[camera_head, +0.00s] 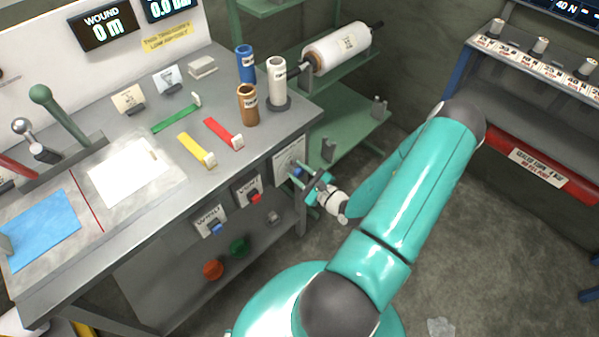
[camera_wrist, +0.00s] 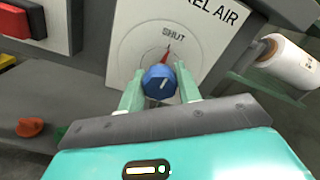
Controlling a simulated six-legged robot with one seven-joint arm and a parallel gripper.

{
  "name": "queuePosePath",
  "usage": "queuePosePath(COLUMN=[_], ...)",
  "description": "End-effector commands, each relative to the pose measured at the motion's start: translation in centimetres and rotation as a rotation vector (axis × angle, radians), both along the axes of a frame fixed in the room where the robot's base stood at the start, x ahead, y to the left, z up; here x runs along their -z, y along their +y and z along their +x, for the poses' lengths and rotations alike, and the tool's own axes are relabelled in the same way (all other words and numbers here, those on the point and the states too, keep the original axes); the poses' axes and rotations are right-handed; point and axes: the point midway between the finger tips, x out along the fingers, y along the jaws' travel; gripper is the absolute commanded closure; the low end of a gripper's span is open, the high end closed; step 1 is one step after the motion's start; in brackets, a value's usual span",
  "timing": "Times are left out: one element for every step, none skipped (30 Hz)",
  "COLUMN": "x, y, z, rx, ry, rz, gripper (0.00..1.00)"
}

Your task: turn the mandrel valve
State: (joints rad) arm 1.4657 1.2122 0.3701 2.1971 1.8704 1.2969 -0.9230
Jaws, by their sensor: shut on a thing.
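The mandrel valve is a blue knob (camera_wrist: 159,83) on a white plate (camera_wrist: 205,30) marked "SHUT" and ending in "EL AIR". A red pointer (camera_wrist: 165,55) above the knob points up near the word "SHUT". In the head view the plate (camera_head: 289,158) is on the bench's front right end, and the blue knob (camera_head: 297,171) shows at its lower edge. My gripper (camera_wrist: 160,88) has its two pale green fingers on either side of the knob, shut on it. In the head view my gripper (camera_head: 308,180) reaches the plate from the right.
The "WIND" (camera_head: 209,220) and "VENT" (camera_head: 246,190) button plates sit left of the valve on the bench front. Orange (camera_head: 213,270) and green (camera_head: 239,248) round knobs are below them. A film roll (camera_head: 337,48) lies on the green rack behind. Open floor (camera_head: 470,250) is at right.

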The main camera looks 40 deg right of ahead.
Motion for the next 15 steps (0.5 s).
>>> queuePosePath(x=[-0.03,-0.03,-0.03,-0.03,-0.02,-0.01,0.00,0.00,0.00,0.00,0.01,0.00,-0.01,0.00,-0.01], y=[-0.01,-0.01,-0.02,-0.02,-0.01,-0.02,-0.02,-0.02,-0.02,-0.02,-0.01,0.00,0.00,0.01,0.02], z=[-0.02,-0.03,-0.03,-0.04,-0.05,-0.06,-0.06,-0.07,-0.07,-0.07,-0.07,-0.07,-0.06,-0.06,-0.06], rx=[0.000,0.000,0.001,0.001,0.000,0.000,0.000,0.000,0.001,0.001,0.000,0.000,0.000,0.000,0.000], ry=[-0.001,0.000,0.001,0.002,0.003,0.004,0.005,0.005,0.007,0.008,0.008,0.009,0.010,0.011,0.012], rz=[0.024,0.040,0.066,0.087,0.108,0.139,0.164,0.190,0.225,0.253,0.282,0.319,0.348,0.377,0.415], gripper=[0.89,0.89,0.89,0.89,0.89,0.89,0.89,0.89,0.89,0.89,0.89,0.89,0.89,0.89,0.89])
